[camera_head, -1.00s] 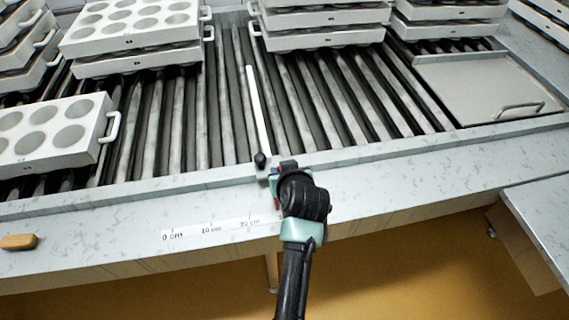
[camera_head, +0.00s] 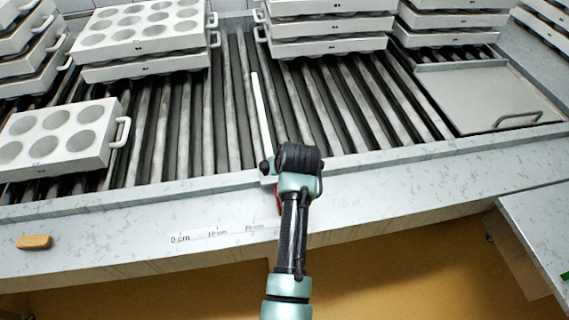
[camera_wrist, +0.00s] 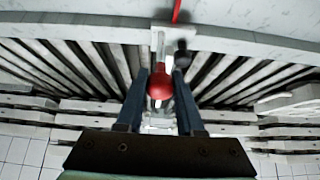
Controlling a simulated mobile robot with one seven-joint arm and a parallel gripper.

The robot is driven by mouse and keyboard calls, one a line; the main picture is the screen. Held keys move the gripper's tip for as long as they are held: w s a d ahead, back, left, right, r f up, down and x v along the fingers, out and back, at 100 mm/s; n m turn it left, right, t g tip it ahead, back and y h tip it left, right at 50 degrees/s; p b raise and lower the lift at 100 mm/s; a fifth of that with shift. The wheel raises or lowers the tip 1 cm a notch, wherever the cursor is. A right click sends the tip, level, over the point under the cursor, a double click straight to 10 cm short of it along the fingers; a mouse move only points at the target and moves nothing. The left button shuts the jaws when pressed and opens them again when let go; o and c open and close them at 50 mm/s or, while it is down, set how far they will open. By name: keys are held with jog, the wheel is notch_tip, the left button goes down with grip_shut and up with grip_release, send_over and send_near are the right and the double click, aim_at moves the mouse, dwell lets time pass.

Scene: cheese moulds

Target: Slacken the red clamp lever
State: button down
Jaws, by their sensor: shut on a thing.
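The red clamp lever shows in the wrist view as a round red knob (camera_wrist: 160,86) between my fingers, with a thin red piece (camera_wrist: 176,11) at the top edge. My gripper (camera_wrist: 160,76) is shut on the red knob, one dark finger on each side. In the head view a sliver of the red lever (camera_head: 279,201) shows at the bench's front edge. My arm hides the rest of it and my fingers there.
A white bar (camera_head: 261,105) lies along the rollers, with a black knob (camera_head: 266,167) close to my wrist. A mould block (camera_head: 55,138) sits at left, and stacked moulds (camera_head: 330,46) stand behind. A scale strip (camera_head: 217,233) and a tan block (camera_head: 34,241) are on the front ledge.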

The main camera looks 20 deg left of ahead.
jog(key=shift+w+a+r, duration=0.15)
jog(key=shift+w+r, duration=0.05)
jog(key=shift+r, duration=0.1)
jog(key=c, duration=0.8)
grip_release()
jog(key=shift+o, duration=1.2)
jog(key=shift+f, duration=0.1)
jog(key=shift+s, duration=0.1)
jog(key=v, duration=1.3)
jog(key=shift+f+p, duration=0.1)
jog(key=shift+p, duration=0.2)
